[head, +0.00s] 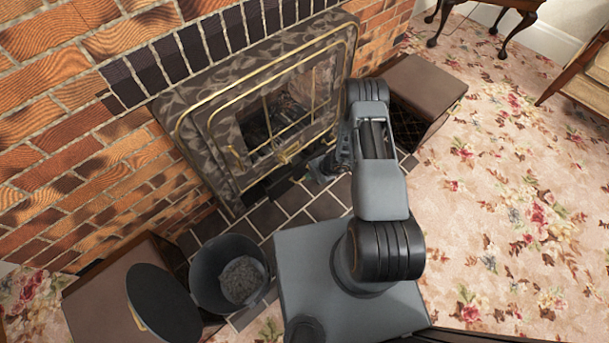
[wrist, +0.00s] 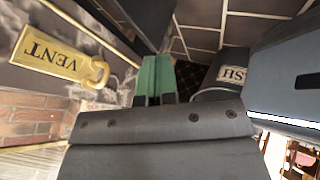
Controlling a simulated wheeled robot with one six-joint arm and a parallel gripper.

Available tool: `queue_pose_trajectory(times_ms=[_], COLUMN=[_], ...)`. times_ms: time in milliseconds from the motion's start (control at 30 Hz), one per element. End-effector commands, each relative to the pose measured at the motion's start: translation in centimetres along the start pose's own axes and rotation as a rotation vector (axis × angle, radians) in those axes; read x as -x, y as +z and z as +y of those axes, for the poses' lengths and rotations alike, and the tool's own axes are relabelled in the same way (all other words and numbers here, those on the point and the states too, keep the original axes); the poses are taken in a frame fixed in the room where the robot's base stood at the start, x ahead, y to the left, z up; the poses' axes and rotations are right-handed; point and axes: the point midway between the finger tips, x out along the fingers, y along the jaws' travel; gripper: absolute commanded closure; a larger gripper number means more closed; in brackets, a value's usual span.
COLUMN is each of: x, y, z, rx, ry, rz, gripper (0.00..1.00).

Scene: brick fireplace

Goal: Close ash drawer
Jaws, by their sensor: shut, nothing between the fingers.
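The fireplace insert (head: 235,120) has a brass-trimmed glass door. The ash drawer (wrist: 210,88) is dark and carries an ASH plate (wrist: 232,76), seen upside down at the right of the wrist view. In the head view a dark part low under the door seems to be this drawer; how far it stands out is hard to tell. My gripper (wrist: 154,78) has green fingertips, shut and empty, left of the ASH plate in the wrist view. In the head view my gripper (head: 318,174) is low by the insert's lower right, partly hidden by my arm. I cannot tell whether it touches the drawer.
A brass VENT plate (wrist: 52,55) and brass hook are left of my gripper in the wrist view. An ash bucket (head: 206,278) stands left of my base, beside a dark round lid (head: 160,303). Brown boxes flank the hearth (head: 326,207). The floral carpet (head: 520,230) is open at right.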

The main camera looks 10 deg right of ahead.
Motion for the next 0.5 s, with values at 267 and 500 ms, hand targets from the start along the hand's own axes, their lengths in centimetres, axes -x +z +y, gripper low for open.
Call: queue_pose_trajectory(times_ms=[267, 500], x=[1.6, 3.4], y=[5.0, 8.0], z=[-1.6, -1.8], rx=[-0.093, 0.431], ry=[0.071, 0.134], rz=[-0.062, -0.172], gripper=[1.00, 1.00])
